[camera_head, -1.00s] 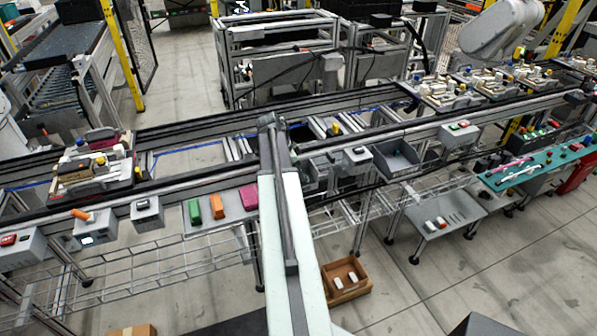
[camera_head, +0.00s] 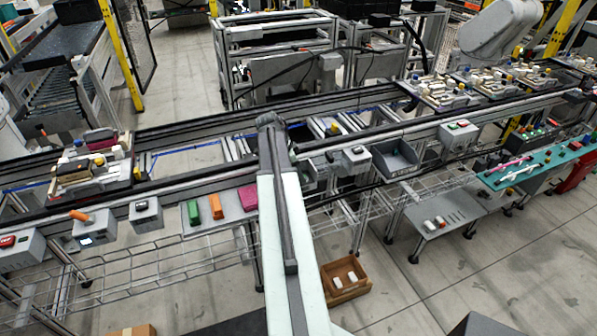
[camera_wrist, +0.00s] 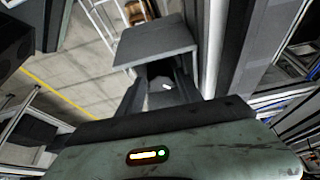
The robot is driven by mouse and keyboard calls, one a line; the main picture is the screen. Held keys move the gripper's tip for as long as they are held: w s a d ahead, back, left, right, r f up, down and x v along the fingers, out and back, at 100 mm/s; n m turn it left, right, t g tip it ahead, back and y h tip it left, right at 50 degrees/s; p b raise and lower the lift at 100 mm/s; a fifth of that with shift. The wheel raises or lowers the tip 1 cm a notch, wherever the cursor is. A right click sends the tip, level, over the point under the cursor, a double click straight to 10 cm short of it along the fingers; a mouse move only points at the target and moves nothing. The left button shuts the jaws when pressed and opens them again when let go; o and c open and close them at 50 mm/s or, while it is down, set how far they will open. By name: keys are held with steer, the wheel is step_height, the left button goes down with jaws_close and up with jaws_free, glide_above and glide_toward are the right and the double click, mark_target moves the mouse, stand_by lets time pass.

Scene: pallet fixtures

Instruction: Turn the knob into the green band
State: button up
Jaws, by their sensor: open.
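I cannot clearly make out a knob or a green band in either view. In the wrist view my gripper (camera_wrist: 163,86) is open, its two dark fingers reaching away from the greenish body with a lit bar. A flat grey plate (camera_wrist: 155,42) lies just beyond the fingers, and a small white mark shows in the dark gap between them. I cannot tell whether the fingers touch anything. In the head view my arm covers the gripper. Near the arm's far end, a small grey box (camera_head: 355,158) with a dark piece on top sits on the conveyor's front edge.
Along the conveyor edge are a box with an orange handle (camera_head: 94,228), a box with a dark switch (camera_head: 146,213), a panel of coloured blocks (camera_head: 217,206), a grey bin (camera_head: 396,160) and a button box (camera_head: 458,133).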

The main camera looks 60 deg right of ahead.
steer(key=p+v, duration=0.7)
steer(key=shift+r, duration=0.35)
steer(key=shift+w+a, duration=0.1)
steer(key=shift+a, duration=0.05)
